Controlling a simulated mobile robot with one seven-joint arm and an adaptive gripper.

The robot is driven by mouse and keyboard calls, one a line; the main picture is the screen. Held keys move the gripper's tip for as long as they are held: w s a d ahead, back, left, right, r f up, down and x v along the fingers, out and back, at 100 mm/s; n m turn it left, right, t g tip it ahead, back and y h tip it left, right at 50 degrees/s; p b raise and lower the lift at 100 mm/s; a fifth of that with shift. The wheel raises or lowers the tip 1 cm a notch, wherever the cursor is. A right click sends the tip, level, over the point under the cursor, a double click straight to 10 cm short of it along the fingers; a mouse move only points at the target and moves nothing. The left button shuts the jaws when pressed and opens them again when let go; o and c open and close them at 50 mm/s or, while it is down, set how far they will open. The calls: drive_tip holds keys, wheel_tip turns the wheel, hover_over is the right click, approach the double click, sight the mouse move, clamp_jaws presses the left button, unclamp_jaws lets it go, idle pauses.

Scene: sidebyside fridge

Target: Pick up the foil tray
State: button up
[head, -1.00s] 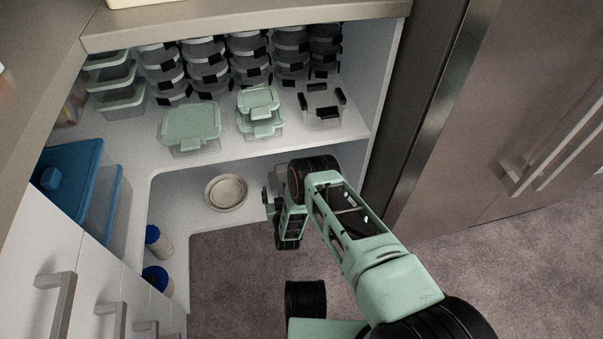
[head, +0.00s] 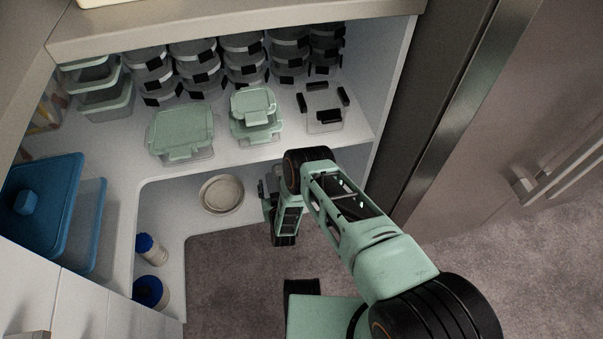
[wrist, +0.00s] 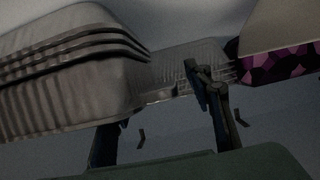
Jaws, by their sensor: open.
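In the wrist view, a stack of ribbed grey foil trays (wrist: 65,85) with several rims fills the left side, slightly tilted in the picture. Another foil tray (wrist: 185,62) lies beside it in the middle, partly behind my right finger. My gripper (wrist: 158,112) is open and empty, its fingers close to the trays. The left finger is by the stack's lower right part; whether it touches is unclear. In the head view, my gripper (head: 272,205) is inside the lower cupboard, below the shelf edge. The foil trays are mostly hidden there by the shelf and my arm.
A purple patterned item (wrist: 280,62) stands right of the trays. The shelf (head: 260,152) above holds lidded containers (head: 180,132). A round pale dish (head: 222,194) and blue-capped bottles (head: 150,250) stand lower left. The fridge (head: 480,110) is at right.

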drive_tip(key=c, duration=1.1)
drive_tip(key=shift+c, duration=0.2)
drive_tip(key=shift+r, duration=0.15)
